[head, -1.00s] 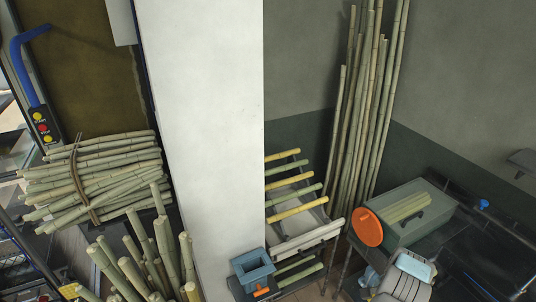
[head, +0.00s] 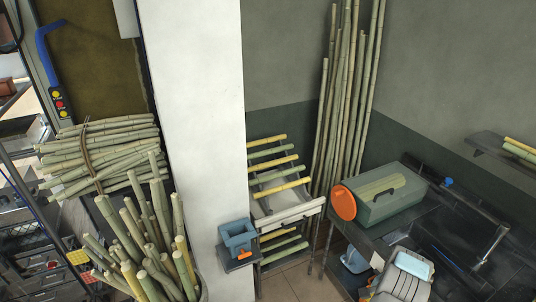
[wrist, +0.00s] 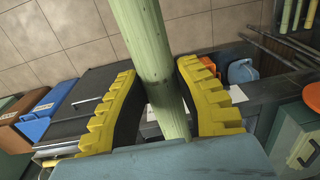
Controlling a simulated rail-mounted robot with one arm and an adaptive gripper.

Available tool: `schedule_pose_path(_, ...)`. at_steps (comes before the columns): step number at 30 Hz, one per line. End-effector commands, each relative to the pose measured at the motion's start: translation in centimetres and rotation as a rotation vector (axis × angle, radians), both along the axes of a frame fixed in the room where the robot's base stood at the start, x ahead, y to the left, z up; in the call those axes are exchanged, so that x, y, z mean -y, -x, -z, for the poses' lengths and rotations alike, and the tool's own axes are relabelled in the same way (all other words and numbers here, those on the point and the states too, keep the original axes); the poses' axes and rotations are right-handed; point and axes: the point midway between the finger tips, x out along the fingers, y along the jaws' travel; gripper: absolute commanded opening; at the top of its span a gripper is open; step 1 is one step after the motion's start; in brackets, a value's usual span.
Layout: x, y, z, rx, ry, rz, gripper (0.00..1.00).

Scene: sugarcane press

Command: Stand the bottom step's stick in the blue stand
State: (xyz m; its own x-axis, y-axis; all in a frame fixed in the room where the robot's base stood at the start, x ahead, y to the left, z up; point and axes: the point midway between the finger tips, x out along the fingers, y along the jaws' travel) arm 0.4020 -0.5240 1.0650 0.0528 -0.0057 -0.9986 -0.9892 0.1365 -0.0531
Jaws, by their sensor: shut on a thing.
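In the wrist view my gripper (wrist: 160,105) has its two yellow ridged fingers shut around a pale green cane stick (wrist: 146,42). The stick runs from the top edge of the picture down between the fingers, and its lower end is hidden behind the gripper body. Several yellow and green sticks lie across the rack's steps. My gripper is not in the head view.
An orange disc (head: 343,202) leans against a grey-green box (head: 392,203) right of the rack. Tall canes (head: 343,100) lean in the corner behind. A bundle of cut canes (head: 100,150) and a bin of upright canes (head: 150,245) stand left of the pillar (head: 198,140).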

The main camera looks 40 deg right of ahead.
Motion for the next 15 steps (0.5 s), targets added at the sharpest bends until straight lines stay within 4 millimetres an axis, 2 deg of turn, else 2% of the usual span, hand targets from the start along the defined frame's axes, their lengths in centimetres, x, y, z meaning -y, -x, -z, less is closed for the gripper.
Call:
schedule_pose_path(8,-1.2,-4.8,-2.4,0.002,0.004,-0.129,0.0)
schedule_pose_path(14,-3.3,-10.4,-5.0,0.001,0.005,-0.286,0.0)
schedule_pose_path(15,-4.1,-11.8,-5.6,0.001,0.005,-0.327,0.0)
